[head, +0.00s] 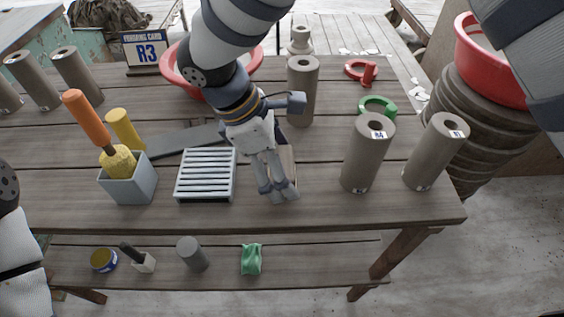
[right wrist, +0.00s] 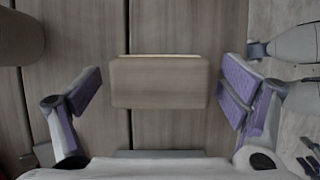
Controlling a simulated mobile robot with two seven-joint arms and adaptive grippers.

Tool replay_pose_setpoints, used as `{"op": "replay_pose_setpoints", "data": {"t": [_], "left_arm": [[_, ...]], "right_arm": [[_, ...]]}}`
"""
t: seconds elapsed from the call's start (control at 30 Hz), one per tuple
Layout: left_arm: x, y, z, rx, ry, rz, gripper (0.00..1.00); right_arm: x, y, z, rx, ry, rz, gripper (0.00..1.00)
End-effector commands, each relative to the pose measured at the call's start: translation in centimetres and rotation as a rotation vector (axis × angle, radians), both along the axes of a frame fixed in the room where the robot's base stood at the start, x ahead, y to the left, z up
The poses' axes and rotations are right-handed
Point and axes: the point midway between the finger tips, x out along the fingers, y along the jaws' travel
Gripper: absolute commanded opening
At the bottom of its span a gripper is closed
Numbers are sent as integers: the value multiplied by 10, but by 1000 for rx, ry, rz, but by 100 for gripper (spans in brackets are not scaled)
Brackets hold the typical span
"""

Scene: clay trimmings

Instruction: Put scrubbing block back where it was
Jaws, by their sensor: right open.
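My right gripper (head: 277,192) points down over the middle of the table, right of the slatted rack. In the right wrist view the right gripper (right wrist: 165,90) is open, one finger on each side of a plain wooden block (right wrist: 160,84), likely the scrubbing block. Gaps show between the block and both fingers. In the head view only a tan strip of the block (head: 289,158) shows behind the fingers; the gripper hides the rest. My left gripper is not in view; only part of my left arm shows at the left edge.
The slatted rack (head: 206,176) and a grey holder (head: 130,187) with orange and yellow tools stand left. Clay cylinders R4 (head: 367,160) and R7 (head: 433,158) stand right, another cylinder (head: 301,95) behind. A lower shelf (head: 320,262) holds small items. The table's front strip is clear.

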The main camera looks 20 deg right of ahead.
Motion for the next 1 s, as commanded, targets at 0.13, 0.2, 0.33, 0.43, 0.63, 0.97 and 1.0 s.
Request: {"op": "replay_pose_setpoints", "data": {"t": [0.13, 0.2, 0.33, 0.43, 0.63, 0.97, 1.0], "left_arm": [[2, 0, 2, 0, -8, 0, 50], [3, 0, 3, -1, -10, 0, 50], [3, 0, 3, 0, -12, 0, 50], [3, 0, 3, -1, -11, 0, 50], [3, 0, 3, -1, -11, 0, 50], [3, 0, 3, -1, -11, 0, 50], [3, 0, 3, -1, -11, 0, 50]], "right_arm": [[5, 14, 33, 2, -9, 1, 91], [8, 22, 52, 2, -9, 1, 91], [11, 34, 82, 1, -6, 0, 91], [13, 41, 98, 0, -3, 1, 91], [13, 46, 110, 0, 1, 0, 91], [13, 46, 110, 0, 1, 0, 91], [13, 46, 110, 0, 1, 0, 91]]}}
